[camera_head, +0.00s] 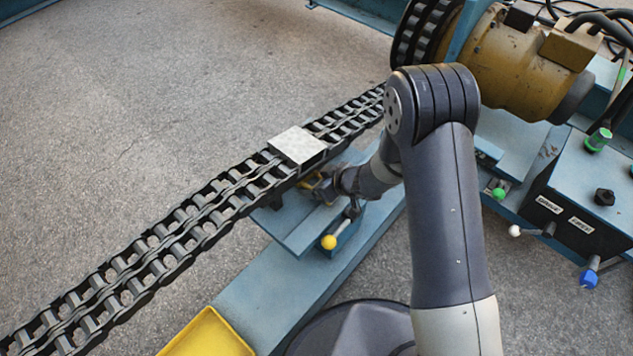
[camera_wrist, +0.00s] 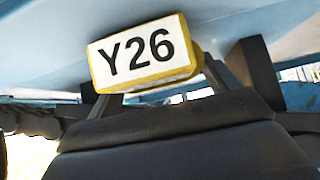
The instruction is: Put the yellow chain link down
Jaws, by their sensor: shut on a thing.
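The yellow chain link (camera_wrist: 145,55) fills the upper middle of the wrist view, with a white face marked Y26 and yellow edges. My gripper (camera_head: 322,188) is shut on it. In the head view, only a small bit of yellow shows at my gripper, just beside the chain and below the pale plate, and much of the link is hidden there. I cannot tell whether the link touches the blue surface.
A dark double chain (camera_head: 150,255) runs diagonally up to the reel. A pale plate (camera_head: 297,145) lies across it. A blue bench (camera_head: 290,240) carries a yellow-knobbed lever (camera_head: 329,242). A yellow tray (camera_head: 208,338) sits at the bottom, and a control box (camera_head: 585,200) stands right.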

